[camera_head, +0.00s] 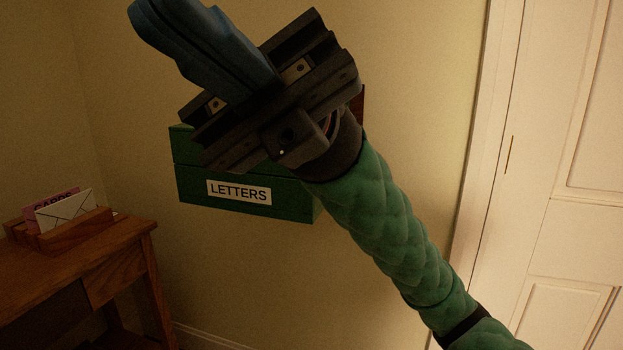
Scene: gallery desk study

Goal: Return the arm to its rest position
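My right arm comes in from the lower right and reaches up across the middle of the head view. Its gripper (165,22) is at the top left of the arm, in front of and above the green letter box. The two blue fingers lie together with a dark seam between them, and I see nothing held. The green box (190,180) is on the wall, with a white label reading LETTERS (239,191). My gripper and forearm hide much of its top and right side. My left gripper is not in view.
A wooden desk (105,247) stands at the lower left. On it, a wooden holder (75,233) carries a white envelope (66,211) and a pink card marked CARDS (50,199). A white panelled door (545,180) is at the right.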

